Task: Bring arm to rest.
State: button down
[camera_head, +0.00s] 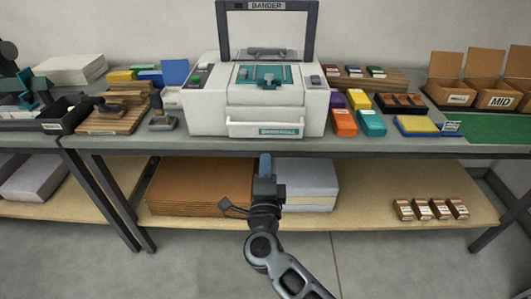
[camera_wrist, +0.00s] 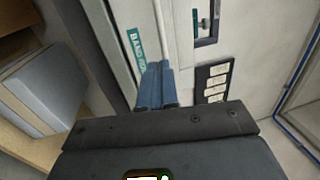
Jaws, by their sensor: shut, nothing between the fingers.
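My arm reaches up from the bottom of the head view, with my gripper (camera_head: 265,160) in front of the bench's front edge. The gripper stands below the white machine marked BANDER (camera_head: 210,110). In the wrist view the blue fingers of my gripper (camera_wrist: 158,72) are together with nothing between them. Beyond them lies the machine's white front with its teal label (camera_wrist: 137,50). I cannot tell the exact gap between fingertips and machine.
The bench (camera_head: 350,146) carries coloured blocks, stamps on a wooden board (camera_head: 118,118) and open cardboard boxes (camera_head: 497,94). The lower shelf (camera_head: 365,215) holds brown sheets (camera_head: 195,190), a grey stack (camera_head: 312,188) and several small boxes (camera_head: 430,209). Floor shows in front.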

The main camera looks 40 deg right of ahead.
jog(key=s+a+r+n+y, duration=0.1)
jog(key=s+n+y, duration=0.3)
jog(key=s+n, duration=0.4)
jog(key=s+a+r+n+g+y, duration=0.1)
jog(key=s+a+n+y, duration=0.3)
jog(key=s, duration=1.5)
jog(key=s+a+r+n+y, duration=0.2)
jog(key=s+r+n+y, duration=0.1)
jog(key=s+n, duration=1)
jog(key=shift+s+a+r+g+y, duration=0.3)
jog(key=shift+s+y, duration=0.1)
jog(key=shift+s, duration=0.2)
